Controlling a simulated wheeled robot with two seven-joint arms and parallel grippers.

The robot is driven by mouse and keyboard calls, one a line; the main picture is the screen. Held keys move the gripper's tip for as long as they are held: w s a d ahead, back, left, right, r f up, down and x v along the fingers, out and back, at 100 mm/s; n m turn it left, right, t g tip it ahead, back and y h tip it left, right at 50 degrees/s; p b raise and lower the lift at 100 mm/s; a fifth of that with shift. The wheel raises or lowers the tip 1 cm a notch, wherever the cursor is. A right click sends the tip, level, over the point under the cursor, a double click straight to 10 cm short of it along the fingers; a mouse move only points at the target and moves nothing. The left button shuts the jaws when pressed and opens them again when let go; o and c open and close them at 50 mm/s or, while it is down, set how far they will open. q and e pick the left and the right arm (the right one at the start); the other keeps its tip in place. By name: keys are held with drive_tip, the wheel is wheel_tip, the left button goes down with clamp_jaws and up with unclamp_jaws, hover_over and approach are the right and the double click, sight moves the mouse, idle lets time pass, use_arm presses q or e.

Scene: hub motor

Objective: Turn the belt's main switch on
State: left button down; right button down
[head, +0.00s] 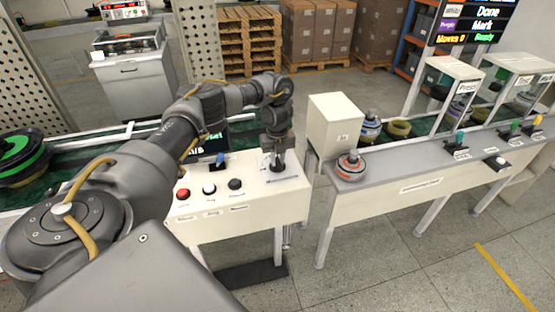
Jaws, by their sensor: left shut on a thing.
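My left arm reaches in from the left over a cream control console (255,210). My left gripper (277,163) points down at the console's right end and is shut on the dark main switch (278,168), which the fingers mostly hide. I cannot tell which way the switch is turned. A small label lies just in front of it. My right gripper is not in view.
Red (183,194), white (209,189) and black (235,184) buttons line the console's front, with a blue lever (220,159) behind them. A grey workbench (400,190) with a cream box (336,125) stands close to the right. A green conveyor belt (75,160) runs behind the console.

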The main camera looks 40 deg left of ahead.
sight(277, 159)
use_arm(q)
drive_tip(key=shift+r, duration=0.1)
idle(0.4)
drive_tip(key=c, duration=1.4)
unclamp_jaws()
drive_tip(key=shift+o, duration=0.2)
drive_tip(key=shift+r, duration=0.1)
drive_tip(key=shift+r, duration=0.35)
wheel_tip(277, 159, up, 10)
drive_tip(key=p, duration=0.1)
drive_tip(key=shift+f, duration=0.15)
